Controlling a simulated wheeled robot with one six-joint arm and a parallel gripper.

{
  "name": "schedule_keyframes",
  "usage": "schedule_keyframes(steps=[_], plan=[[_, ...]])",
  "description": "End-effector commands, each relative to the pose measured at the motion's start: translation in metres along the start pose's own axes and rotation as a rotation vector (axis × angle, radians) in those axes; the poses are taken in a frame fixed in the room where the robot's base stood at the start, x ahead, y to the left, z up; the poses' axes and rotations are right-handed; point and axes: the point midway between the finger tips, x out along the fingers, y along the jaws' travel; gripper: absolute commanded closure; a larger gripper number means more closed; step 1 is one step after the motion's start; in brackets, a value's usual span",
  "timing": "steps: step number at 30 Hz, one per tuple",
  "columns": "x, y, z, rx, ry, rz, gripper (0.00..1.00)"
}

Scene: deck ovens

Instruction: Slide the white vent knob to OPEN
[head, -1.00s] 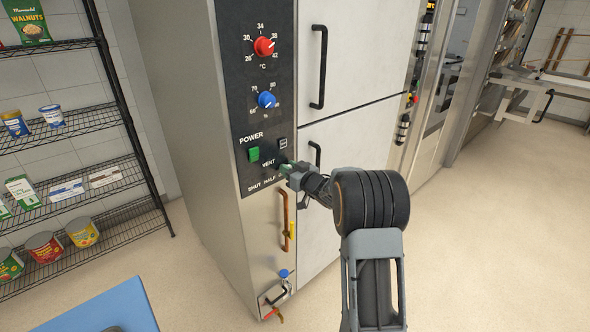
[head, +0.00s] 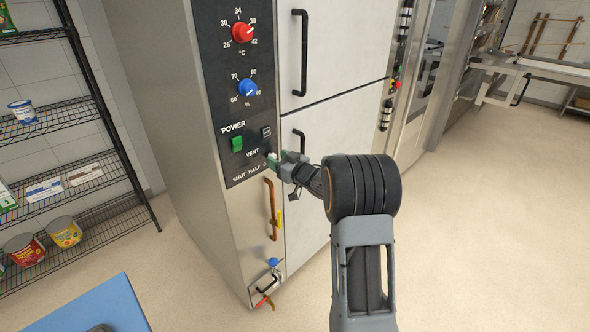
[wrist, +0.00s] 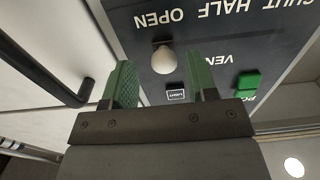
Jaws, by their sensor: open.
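The white vent knob (wrist: 164,60) is a small round ball on the dark control panel (wrist: 120,22). In the wrist view, which shows the panel upside down, it lines up with the word OPEN (wrist: 158,19). My gripper (wrist: 160,72) is open, with one green finger on each side of the knob and a visible gap to both. In the head view my gripper (head: 279,163) is at the panel's lower right edge, beside the VENT label (head: 252,154). It covers most of the knob and most of the word OPEN there.
A green power switch (head: 237,144) and a small light switch (head: 266,132) sit above the vent slot. Blue (head: 248,87) and red (head: 242,32) dials are higher. A copper-coloured handle (head: 271,208) is just below, a black door handle (wrist: 55,78) beside the gripper.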

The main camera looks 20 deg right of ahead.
Motion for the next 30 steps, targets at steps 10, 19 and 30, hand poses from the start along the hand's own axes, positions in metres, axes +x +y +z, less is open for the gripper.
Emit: schedule_keyframes(steps=[10, 19, 30], plan=[[-0.072, 0.001, 0.000, -0.001, 0.000, 0.004, 0.47], [-0.108, 0.001, 0.000, -0.001, 0.000, 0.001, 0.47], [-0.114, 0.000, 0.000, 0.000, 0.000, 0.000, 0.47]])
